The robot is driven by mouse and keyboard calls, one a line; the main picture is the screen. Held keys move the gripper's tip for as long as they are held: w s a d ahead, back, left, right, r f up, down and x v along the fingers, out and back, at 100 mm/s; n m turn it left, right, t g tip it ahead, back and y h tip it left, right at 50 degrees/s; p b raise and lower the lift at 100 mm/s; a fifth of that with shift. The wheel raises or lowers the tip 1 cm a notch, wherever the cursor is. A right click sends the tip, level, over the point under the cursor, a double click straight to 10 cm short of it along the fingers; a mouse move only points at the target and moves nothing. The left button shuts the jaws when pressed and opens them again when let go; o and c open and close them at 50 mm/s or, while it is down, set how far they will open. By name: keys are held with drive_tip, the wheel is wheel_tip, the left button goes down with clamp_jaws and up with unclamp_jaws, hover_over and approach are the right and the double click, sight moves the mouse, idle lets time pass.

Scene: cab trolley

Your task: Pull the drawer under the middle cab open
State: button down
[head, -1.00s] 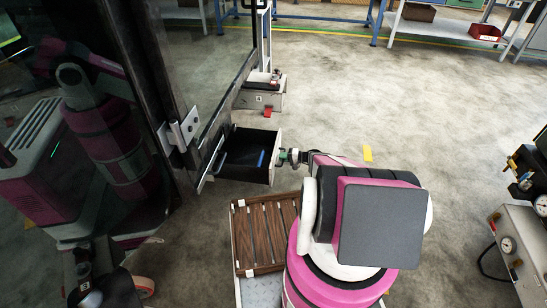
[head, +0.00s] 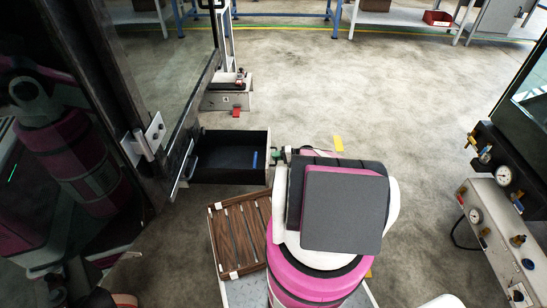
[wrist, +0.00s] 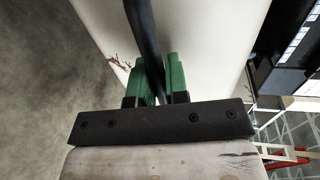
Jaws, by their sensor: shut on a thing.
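The drawer (head: 225,172) under the middle cab stands pulled out, with its dark, open interior facing up and a small blue item (head: 254,160) inside. My gripper (head: 279,156) is at the outer side of the drawer's pale front panel, mostly hidden by my arm in the head view. In the wrist view my gripper's green fingers (wrist: 158,82) are shut on the dark bar handle (wrist: 143,30), one finger on each side. The pale drawer front (wrist: 205,40) lies just beyond the fingers.
A brown slatted step (head: 240,236) lies close beside my arm, below the drawer. The dark glass cab door (head: 165,60) stands at left. A gauge panel (head: 490,225) is at right. Open floor lies beyond the drawer and right of my arm.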

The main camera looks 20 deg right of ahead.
drive_tip(key=c, duration=1.1)
unclamp_jaws()
drive_tip(key=v, duration=1)
drive_tip(key=shift+s+d, duration=0.1)
drive_tip(key=shift+d, duration=0.3)
